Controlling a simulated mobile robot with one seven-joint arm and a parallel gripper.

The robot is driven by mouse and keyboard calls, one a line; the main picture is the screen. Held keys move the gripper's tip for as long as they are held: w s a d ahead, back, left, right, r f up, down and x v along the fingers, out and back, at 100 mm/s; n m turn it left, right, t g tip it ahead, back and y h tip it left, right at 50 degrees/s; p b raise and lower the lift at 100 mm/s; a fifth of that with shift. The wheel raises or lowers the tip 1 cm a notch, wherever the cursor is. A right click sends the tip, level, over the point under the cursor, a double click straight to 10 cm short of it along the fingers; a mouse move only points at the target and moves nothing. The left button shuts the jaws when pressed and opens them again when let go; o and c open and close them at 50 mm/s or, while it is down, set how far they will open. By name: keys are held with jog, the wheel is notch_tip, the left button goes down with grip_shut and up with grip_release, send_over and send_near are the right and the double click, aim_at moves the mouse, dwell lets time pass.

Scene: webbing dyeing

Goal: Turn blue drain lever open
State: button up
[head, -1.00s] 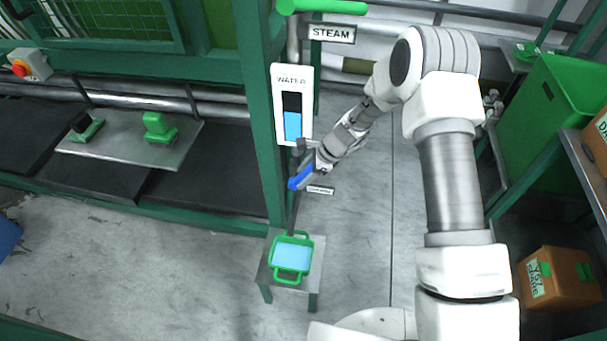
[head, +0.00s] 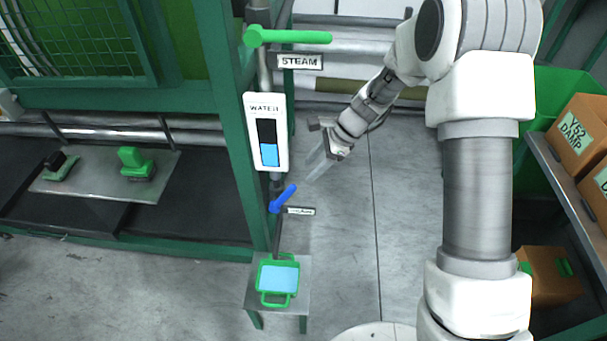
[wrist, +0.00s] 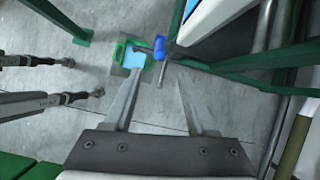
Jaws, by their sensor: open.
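The blue drain lever (head: 283,199) sits on the pipe below the water gauge and points up and to the right in the head view. In the wrist view the blue lever (wrist: 160,47) shows beyond the fingertips, seen nearly end-on. My gripper (head: 318,163) is open and empty, up and to the right of the lever and apart from it. In the wrist view both fingers of my gripper (wrist: 158,75) are spread. A small label, too small to read, is beside the lever. The water gauge (head: 267,133) is part blue, part black.
A green-handled tray of blue liquid (head: 278,281) stands on a small metal stand (head: 300,308) below the lever. The green steam lever (head: 290,37) is above the gauge. A green post (head: 237,130) is left of the pipe.

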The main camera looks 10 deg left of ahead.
jog(key=shift+d+r, duration=0.2)
jog(key=shift+r, duration=0.15)
jog(key=shift+d+f, duration=0.2)
jog(key=shift+f, duration=0.15)
jog(key=c, duration=0.4)
jog(key=d+f+b, duration=0.1)
jog(key=f, duration=0.1)
jog(key=s+d+f+m+y+b, duration=0.1)
jog(key=f, duration=0.1)
jog(key=d+f+g+y+b, duration=0.1)
jog(key=f, duration=0.1)
jog(key=shift+s+d+f, duration=0.25)
jog(key=shift+s+d, duration=0.1)
grip_shut()
jog(key=d+f+m+t+y+b, duration=0.1)
jog(key=d+f+m+y+b, duration=0.2)
jog(key=d+f+y, duration=0.2)
jog(key=m+t+y+b, duration=0.1)
jog(key=t+y+b, duration=0.1)
send_near(286, 196)
jog(key=w+a+f, duration=0.1)
jog(key=a+f, duration=0.2)
jog(key=a, duration=0.2)
jog(key=shift+w, duration=0.3)
